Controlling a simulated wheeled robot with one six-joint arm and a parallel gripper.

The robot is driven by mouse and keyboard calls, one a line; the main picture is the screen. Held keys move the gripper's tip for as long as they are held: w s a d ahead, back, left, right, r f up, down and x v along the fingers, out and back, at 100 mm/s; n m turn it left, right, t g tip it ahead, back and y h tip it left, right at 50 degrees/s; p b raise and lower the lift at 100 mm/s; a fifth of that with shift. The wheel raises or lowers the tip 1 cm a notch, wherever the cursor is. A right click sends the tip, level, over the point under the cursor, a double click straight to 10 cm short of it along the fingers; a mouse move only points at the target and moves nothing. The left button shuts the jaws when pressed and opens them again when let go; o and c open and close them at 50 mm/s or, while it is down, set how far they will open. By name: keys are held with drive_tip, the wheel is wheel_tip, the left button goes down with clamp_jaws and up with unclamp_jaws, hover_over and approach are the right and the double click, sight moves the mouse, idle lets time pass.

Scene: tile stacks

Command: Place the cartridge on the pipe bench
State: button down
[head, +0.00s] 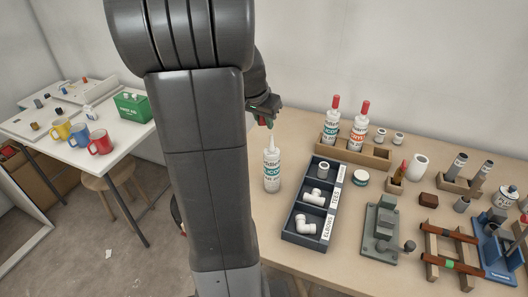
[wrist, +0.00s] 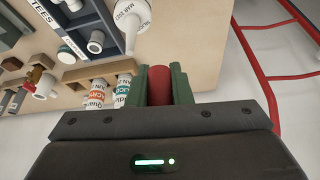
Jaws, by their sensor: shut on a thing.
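A white cartridge (head: 272,172) with a teal label and a bare white nozzle stands upright on the pipe bench (head: 350,270), near its left edge. The same cartridge shows partly at the top of the wrist view (wrist: 131,14). My gripper (head: 267,121) is above and slightly left of the nozzle, apart from it. In the wrist view its green fingers (wrist: 161,86) are shut on a red cylindrical piece (wrist: 160,84), similar in colour to the red caps on the other cartridges. The far side of this piece is hidden.
A wooden rack (head: 372,158) holds two red-capped cartridges at the back. A dark tray of pipe fittings (head: 286,235) is right of the standing cartridge. Tools and a vise crowd the right side. A white table (head: 133,138) with mugs stands left.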

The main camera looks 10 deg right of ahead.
wheel_tip(320, 180, down, 6)
drive_tip(key=c, duration=0.8)
unclamp_jaws()
drive_tip(key=shift+f, duration=0.1)
drive_tip(key=v, duration=1.2)
drive_tip(key=x, duration=1.2)
drive_tip(key=shift+r, duration=1.85)
